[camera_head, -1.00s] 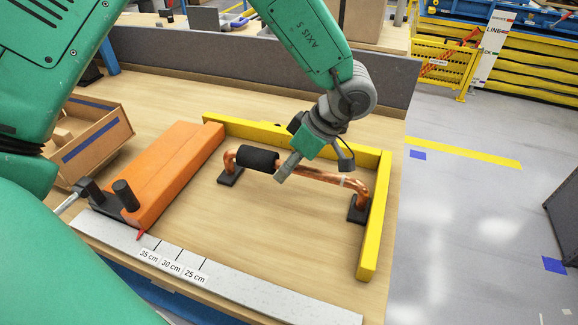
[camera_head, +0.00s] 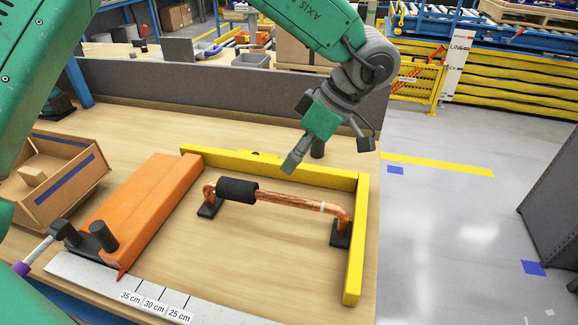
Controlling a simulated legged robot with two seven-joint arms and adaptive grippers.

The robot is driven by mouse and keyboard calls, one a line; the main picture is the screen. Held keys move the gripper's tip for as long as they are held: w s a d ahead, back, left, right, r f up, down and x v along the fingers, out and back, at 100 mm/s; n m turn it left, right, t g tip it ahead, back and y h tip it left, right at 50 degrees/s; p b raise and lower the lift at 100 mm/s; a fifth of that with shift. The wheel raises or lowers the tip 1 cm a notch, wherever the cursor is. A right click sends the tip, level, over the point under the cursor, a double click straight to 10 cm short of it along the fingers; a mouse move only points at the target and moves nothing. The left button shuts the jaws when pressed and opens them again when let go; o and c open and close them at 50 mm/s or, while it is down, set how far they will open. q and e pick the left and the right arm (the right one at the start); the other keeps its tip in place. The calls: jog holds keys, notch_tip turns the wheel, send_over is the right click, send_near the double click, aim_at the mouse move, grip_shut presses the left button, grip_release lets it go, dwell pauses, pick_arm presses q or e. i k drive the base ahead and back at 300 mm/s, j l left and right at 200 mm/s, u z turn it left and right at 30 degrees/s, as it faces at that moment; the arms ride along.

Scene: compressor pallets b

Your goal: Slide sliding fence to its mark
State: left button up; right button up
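The sliding fence (camera_head: 150,208) is a long orange block lying on the left of the workbench, with an upright black knob (camera_head: 103,236) near its front end. Its red pointer (camera_head: 121,276) sits at the pale ruler (camera_head: 85,280), a little left of the 35 cm line (camera_head: 134,290). The 30 cm and 25 cm lines are farther right. My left gripper (camera_head: 294,161) hangs above the far side of the copper pipe (camera_head: 285,199), well to the right of the fence and apart from it. One grey finger shows clearly; its opening is unclear. My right gripper is out of view.
An L-shaped yellow stop (camera_head: 355,240) bounds the back and right of the work area. The copper pipe with a black sleeve (camera_head: 237,190) rests on black supports inside it. A cardboard box (camera_head: 50,190) stands left of the fence. A grey panel (camera_head: 230,95) closes the back.

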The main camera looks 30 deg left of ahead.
aim_at(117, 234)
jog(key=k, duration=1.5)
